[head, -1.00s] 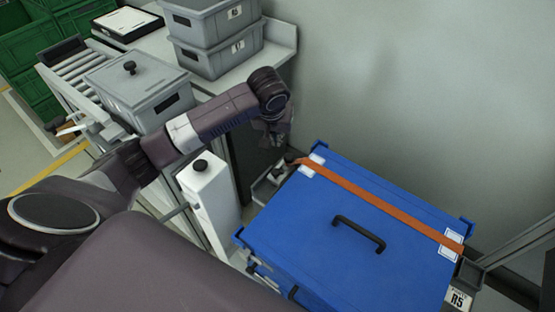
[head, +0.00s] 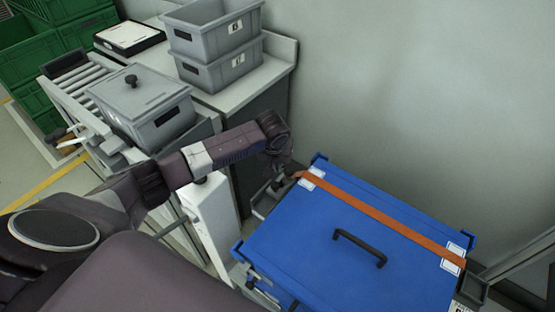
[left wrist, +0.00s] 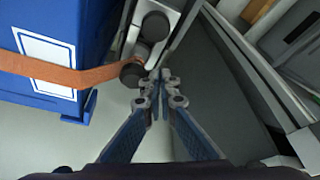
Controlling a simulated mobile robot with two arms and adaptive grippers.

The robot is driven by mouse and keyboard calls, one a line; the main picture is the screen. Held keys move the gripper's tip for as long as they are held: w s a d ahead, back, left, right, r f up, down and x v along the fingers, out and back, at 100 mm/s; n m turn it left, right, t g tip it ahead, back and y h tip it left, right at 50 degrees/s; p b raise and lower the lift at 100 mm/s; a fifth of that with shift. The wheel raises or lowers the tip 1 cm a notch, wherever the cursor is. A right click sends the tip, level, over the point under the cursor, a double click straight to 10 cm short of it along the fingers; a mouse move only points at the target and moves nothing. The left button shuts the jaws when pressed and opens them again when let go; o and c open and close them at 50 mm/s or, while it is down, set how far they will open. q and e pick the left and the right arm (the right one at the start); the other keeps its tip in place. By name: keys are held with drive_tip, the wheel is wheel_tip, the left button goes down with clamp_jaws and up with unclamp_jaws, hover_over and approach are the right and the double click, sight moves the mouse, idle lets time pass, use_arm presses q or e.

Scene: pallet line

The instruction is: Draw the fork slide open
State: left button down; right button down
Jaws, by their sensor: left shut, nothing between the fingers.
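My left gripper (head: 286,166) is low beside the far left corner of the blue case in the head view, mostly hidden by its own wrist. In the left wrist view its two blue fingers (left wrist: 161,82) meet at the tips, shut and empty. Just ahead of the tips are dark round knobs (left wrist: 133,73) by a grey metal part (left wrist: 168,48), which may be the fork slide; I cannot tell for sure. A grey metal piece (head: 266,203) also shows at the case's left side in the head view. My right gripper is not in view.
The blue case (head: 310,240) has a black handle (head: 360,248) and an orange strap (head: 385,218). A white post (head: 213,215) stands left of it. A lidded grey bin (head: 140,100) sits on rollers, with stacked grey bins (head: 220,72) behind. A wall closes the back right.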

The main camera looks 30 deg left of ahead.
sight(268, 191)
use_arm(q)
drive_tip(key=s, duration=0.1)
drive_tip(key=s+d, duration=0.1)
drive_tip(key=s, duration=0.1)
drive_tip(key=shift+p, duration=0.35)
drive_tip(key=shift+s+d, duration=0.1)
drive_tip(key=shift+s, duration=0.05)
drive_tip(key=s+p, duration=0.3)
drive_tip(key=shift+s+a+r+p, duration=0.1)
drive_tip(key=shift+s+a+p, duration=0.15)
drive_tip(key=shift+s+p, duration=0.1)
drive_tip(key=shift+s+a, duration=0.1)
drive_tip(key=shift+s, duration=0.35)
drive_tip(key=shift+f, duration=0.25)
drive_tip(key=shift+s, duration=0.1)
drive_tip(key=v, duration=1.2)
drive_tip(key=shift+r, duration=0.2)
